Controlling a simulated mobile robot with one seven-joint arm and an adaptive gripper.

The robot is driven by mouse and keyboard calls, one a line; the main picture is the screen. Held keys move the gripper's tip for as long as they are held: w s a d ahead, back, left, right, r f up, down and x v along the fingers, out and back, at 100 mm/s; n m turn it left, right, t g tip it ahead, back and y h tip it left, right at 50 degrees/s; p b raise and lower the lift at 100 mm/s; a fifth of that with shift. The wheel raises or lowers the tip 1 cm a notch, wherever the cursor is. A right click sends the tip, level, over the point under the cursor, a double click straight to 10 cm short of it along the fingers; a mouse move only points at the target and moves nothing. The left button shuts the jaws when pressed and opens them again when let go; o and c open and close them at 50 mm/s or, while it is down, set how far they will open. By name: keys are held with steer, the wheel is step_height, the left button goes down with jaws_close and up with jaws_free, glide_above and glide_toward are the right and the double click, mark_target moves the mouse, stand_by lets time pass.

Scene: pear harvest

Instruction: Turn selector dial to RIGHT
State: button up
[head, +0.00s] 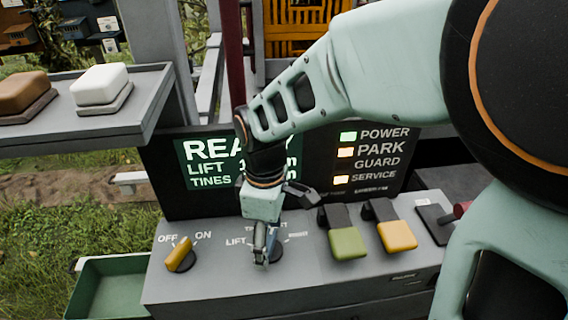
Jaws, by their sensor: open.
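The selector dial (277,253) is a dark round knob on the sloped grey control panel (210,285). A LIFT label (236,242) shows to its left, and other labels above and to its right are partly covered or too small to read. My gripper (262,260) points down at the dial, with its fingers over and in front of it. The fingers are open. They hide much of the dial, so I cannot tell where it points or whether they touch it.
A yellow OFF/ON knob (180,254) is left of the dial. A green lever (347,242) and a yellow lever (396,235) stand to the right, then a red-knobbed control (461,209). The display (205,165) rises behind. A green bin (110,287) is at lower left.

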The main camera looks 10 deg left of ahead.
steer(key=c, duration=1.2)
steer(key=shift+o, duration=0.2)
steer(key=shift+m, duration=0.4)
steer(key=m, duration=0.3)
steer(key=shift+b, duration=0.3)
steer(key=shift+m+b, duration=0.3)
steer(key=shift+m, duration=1.8)
steer(key=o, duration=1.2)
steer(key=shift+c, duration=0.2)
